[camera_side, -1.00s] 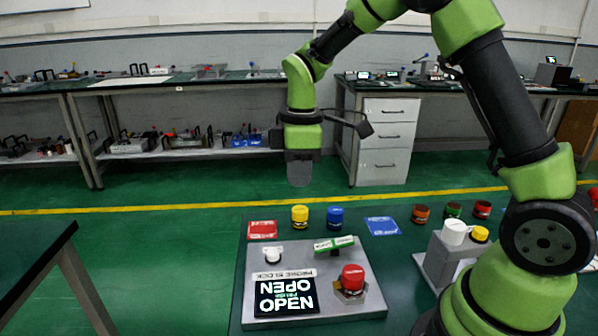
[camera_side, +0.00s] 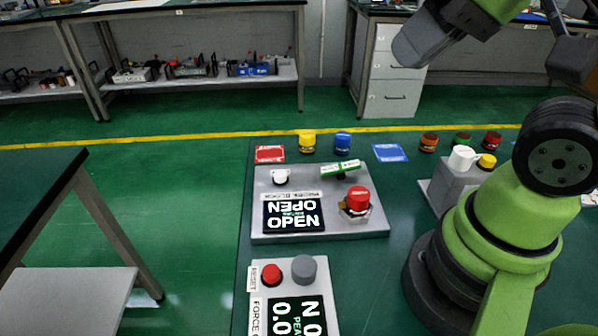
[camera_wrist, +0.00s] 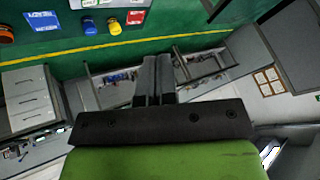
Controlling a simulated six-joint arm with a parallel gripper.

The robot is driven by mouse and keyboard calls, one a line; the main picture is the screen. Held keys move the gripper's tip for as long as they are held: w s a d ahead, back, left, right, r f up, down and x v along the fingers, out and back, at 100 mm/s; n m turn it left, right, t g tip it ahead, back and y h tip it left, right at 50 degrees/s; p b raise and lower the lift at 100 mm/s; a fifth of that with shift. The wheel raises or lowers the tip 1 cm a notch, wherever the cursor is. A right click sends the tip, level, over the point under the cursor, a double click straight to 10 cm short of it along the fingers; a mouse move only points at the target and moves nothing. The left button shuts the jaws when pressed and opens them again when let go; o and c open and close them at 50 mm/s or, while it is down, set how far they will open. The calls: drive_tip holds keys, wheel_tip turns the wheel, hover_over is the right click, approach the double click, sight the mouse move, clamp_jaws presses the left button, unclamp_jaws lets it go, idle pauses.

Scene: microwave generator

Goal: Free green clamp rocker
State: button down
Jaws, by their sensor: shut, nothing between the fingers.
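The green clamp rocker (camera_side: 340,168) is a small green bar with white markings. It sits tilted at the back right of the grey clamp panel (camera_side: 263,228), whose display (camera_side: 293,215) reads OPEN. A red knob (camera_side: 357,198) stands at the panel's right and a white knob (camera_side: 281,176) at its back left. My gripper (camera_side: 405,50) is high above the floor at the upper right in the side view, far from the rocker. In the wrist view my gripper (camera_wrist: 153,65) is shut and empty, pointing away from the panel. The rocker is not clearly seen there.
A second panel with a red button (camera_side: 271,274) and grey knob (camera_side: 304,269) lies in front. Yellow (camera_side: 307,143) and blue (camera_side: 342,143) jars stand behind, between red (camera_side: 270,154) and blue (camera_side: 390,152) mats. A grey block (camera_side: 462,184) holds a white cup at right.

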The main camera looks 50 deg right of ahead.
drive_tip(key=c, duration=1.7)
unclamp_jaws()
drive_tip(key=shift+s, duration=0.35)
drive_tip(key=o, duration=0.4)
drive_tip(key=shift+f, duration=0.1)
drive_tip(key=o, duration=0.4)
drive_tip(key=w, duration=0.1)
drive_tip(key=w+d+n+g, duration=0.1)
drive_tip(key=w+f+n+g+h, duration=0.1)
drive_tip(key=w, duration=0.1)
drive_tip(key=shift+w+d, duration=0.1)
drive_tip(key=shift+d, duration=0.15)
drive_tip(key=n+g+h, duration=0.4)
drive_tip(key=n+g, duration=0.4)
drive_tip(key=n, duration=0.2)
hover_over(351, 164)
drive_tip(key=w+a, duration=0.3)
wheel_tip(351, 164, down, 18)
drive_tip(key=shift+s+d+f, duration=0.15)
drive_tip(key=shift+f, duration=0.1)
drive_tip(key=x, duration=0.9)
drive_tip(key=shift+d+f, duration=0.1)
drive_tip(key=shift+f, duration=0.05)
